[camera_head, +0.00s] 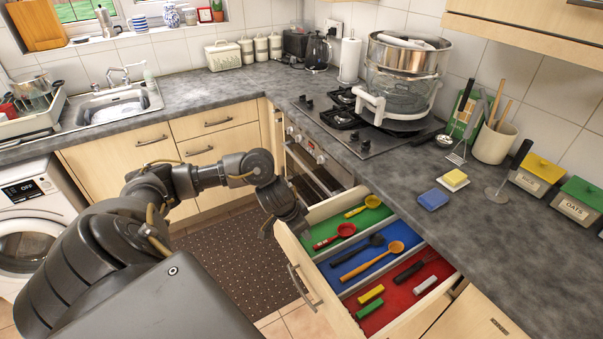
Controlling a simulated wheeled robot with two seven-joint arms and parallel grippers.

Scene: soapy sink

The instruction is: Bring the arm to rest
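My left arm (110,235) comes in from the left and reaches across the floor area. Its gripper (284,229) points downward beside the left front corner of the open drawer (322,290). The two fingers look spread apart, with nothing visible between them. Whether the gripper touches the drawer's edge I cannot tell. My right gripper is not in the picture.
The drawer has green, blue and red compartments with spoons and other utensils. A hob with a large glass steamer (403,85), a blue sponge (433,199) and a utensil pot (494,143) occupy the worktop. A washing machine (30,220) stands left. The patterned mat (225,260) is clear.

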